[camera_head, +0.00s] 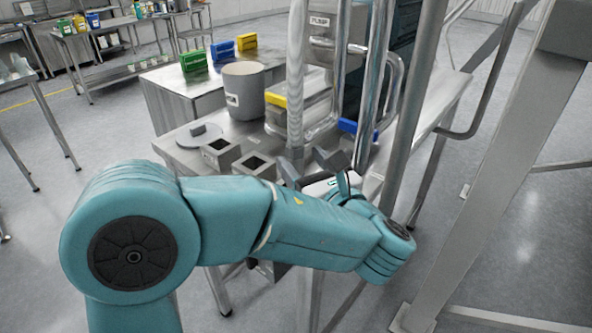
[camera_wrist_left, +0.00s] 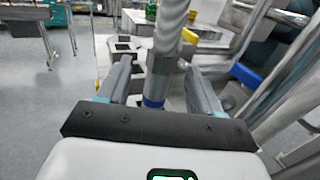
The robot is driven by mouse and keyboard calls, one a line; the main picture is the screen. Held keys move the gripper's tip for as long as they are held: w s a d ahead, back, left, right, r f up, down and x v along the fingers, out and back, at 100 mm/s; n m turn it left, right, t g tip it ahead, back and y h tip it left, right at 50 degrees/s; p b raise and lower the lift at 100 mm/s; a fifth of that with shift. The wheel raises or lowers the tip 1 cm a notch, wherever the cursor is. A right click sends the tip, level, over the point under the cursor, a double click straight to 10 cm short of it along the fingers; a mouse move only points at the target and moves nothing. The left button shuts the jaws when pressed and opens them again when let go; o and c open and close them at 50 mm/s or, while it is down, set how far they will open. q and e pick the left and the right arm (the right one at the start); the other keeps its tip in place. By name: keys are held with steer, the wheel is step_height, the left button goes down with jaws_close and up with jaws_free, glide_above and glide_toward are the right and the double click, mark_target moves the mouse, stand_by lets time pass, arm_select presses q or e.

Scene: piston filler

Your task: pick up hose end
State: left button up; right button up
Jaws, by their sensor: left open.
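The pale ribbed hose (camera_head: 297,75) hangs down in front of the machine frame in the head view. In the left wrist view the hose end (camera_wrist_left: 159,76) is a grey metal tube below the ribbed part, with a blue band near its bottom. My left gripper (camera_head: 309,163) is open at the hose's lower end. In the left wrist view, the left gripper's two grey fingers (camera_wrist_left: 160,80) stand on either side of the hose end, with gaps visible on both sides. The lowest part of the hose end is hidden behind the gripper's dark front bar. My right gripper is not in view.
A grey pot (camera_head: 243,92) and two square-holed blocks (camera_head: 221,153) stand on the steel table left of the hose. Metal tubes (camera_head: 372,80) rise close to its right. Green, blue and yellow bins (camera_head: 195,61) sit farther back. A thick grey post (camera_head: 480,170) stands at right.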

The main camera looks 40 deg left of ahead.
mark_target(290, 146)
arm_select(q)
steer(key=shift+w+a, duration=0.25)
steer(key=shift+a, duration=0.05)
steer(key=x, duration=0.1)
steer(key=p+x, duration=0.1)
steer(key=x, duration=0.2)
steer(key=shift+a+r, duration=0.25)
steer(key=shift+a, duration=0.15)
steer(key=shift+w+a+f, duration=0.1)
steer(key=shift+w+a, duration=0.1)
steer(key=shift+w, duration=0.15)
steer(key=shift+s, duration=0.15)
jaws_close()
